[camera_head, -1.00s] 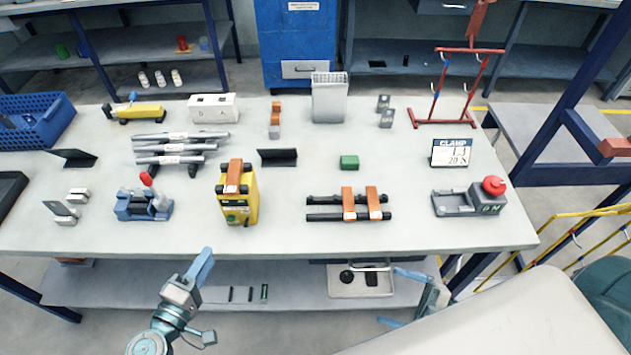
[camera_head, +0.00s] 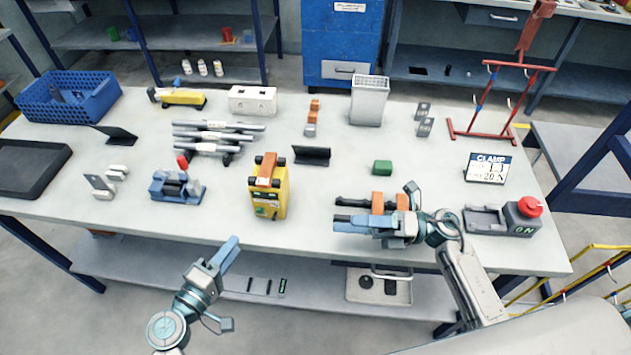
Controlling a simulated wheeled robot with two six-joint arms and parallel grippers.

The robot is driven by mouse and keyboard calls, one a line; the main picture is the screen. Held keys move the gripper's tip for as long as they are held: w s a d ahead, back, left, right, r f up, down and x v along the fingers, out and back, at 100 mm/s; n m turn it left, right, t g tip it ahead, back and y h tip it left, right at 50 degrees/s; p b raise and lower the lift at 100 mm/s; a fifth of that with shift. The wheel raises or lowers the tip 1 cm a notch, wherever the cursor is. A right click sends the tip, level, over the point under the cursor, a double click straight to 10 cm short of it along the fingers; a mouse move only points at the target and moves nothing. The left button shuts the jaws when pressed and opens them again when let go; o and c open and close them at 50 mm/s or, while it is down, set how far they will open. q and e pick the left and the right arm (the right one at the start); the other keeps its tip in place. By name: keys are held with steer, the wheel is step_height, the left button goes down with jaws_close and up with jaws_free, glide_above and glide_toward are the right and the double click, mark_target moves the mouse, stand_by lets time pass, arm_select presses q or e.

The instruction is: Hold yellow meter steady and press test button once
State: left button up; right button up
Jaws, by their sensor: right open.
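The yellow meter (camera_head: 282,198) stands near the front middle of the table, with an orange handle (camera_head: 267,170) on top and a small green patch on its near face. I cannot make out for certain which part is the test button. My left gripper (camera_head: 229,254) is in front of the table edge, to the lower left of the meter and apart from it. Whether its fingers are parted is unclear. My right gripper (camera_head: 350,222) is open, to the right of the meter and apart from it, partly covering dark rods with orange blocks (camera_head: 381,197).
A blue clamp fixture (camera_head: 178,190) with a red knob is left of the meter. A black angled stand (camera_head: 311,155) and a green block (camera_head: 382,167) are behind to the right. A grey unit with a red button (camera_head: 529,206) is far right. Table between meter and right gripper is clear.

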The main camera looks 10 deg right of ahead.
mark_target(270, 188)
steer(key=w+a+f+n+t+h, duration=0.1)
steer(key=w+a+f+n, duration=0.15)
steer(key=w+n, duration=0.4)
steer(key=w+a+f+n+t+h, duration=0.1)
steer(key=w+a+n+t+h, duration=0.15)
steer(key=w+n, duration=0.4)
steer(key=w+a, duration=0.1)
steer(key=a, duration=0.2)
steer(key=w+a+m, duration=0.1)
steer(key=w+a, duration=0.1)
steer(key=a, duration=0.2)
steer(key=w+a+m, duration=0.1)
steer(key=a, duration=0.2)
steer(key=shift+w+a+r+g+y, duration=0.2)
steer(key=shift+w+a+g+y, duration=0.05)
steer(key=shift+w+g+y, duration=0.1)
steer(key=c, duration=1.2)
arm_select(q)
steer(key=shift+c, duration=0.5)
jaws_close()
arm_select(e)
steer(key=shift+s, duration=0.1)
